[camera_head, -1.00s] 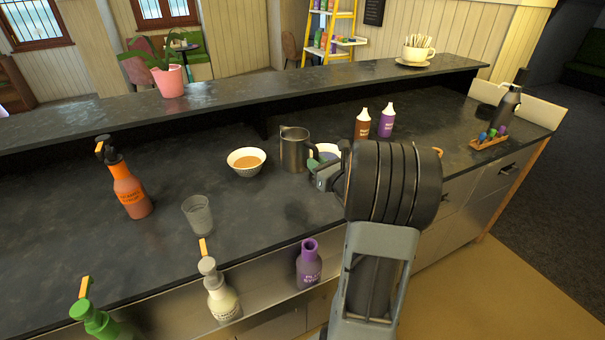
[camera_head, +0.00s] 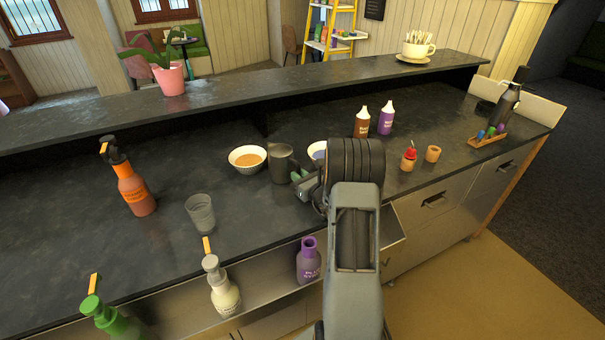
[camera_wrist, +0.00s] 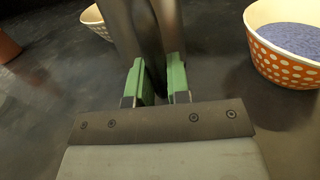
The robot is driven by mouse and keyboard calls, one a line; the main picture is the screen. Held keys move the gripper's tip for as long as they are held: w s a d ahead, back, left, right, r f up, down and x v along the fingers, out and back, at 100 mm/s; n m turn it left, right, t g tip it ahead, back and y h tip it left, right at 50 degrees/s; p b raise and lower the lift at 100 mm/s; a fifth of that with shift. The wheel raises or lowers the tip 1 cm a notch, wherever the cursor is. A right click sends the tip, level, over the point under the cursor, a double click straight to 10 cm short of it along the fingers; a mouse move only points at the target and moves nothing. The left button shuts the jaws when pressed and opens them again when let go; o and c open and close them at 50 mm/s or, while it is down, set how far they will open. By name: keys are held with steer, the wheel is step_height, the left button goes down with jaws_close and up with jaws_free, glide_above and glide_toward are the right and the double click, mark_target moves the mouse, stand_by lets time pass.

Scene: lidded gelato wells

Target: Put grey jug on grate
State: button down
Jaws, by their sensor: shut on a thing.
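The grey metal jug (camera_head: 280,164) is upright over the middle of the counter, just right of a white bowl, in the head view. My gripper (camera_head: 303,186) is to its right, partly hidden by my arm. In the wrist view the green fingers (camera_wrist: 157,82) are shut on the handle of the jug (camera_wrist: 122,28). I cannot tell whether the jug's base touches the counter. I cannot make out a grate in either view.
A white bowl (camera_head: 247,159) with orange contents is close left of the jug. An orange dotted bowl (camera_wrist: 285,50) with bluish contents is to the right. A glass (camera_head: 201,214) and an orange bottle (camera_head: 134,190) stand left. The raised ledge (camera_head: 330,74) runs behind.

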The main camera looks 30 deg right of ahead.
steer(key=shift+f, duration=0.1)
steer(key=shift+f+b, duration=0.1)
steer(key=shift+b, duration=0.2)
steer(key=c, duration=1.1)
jaws_free()
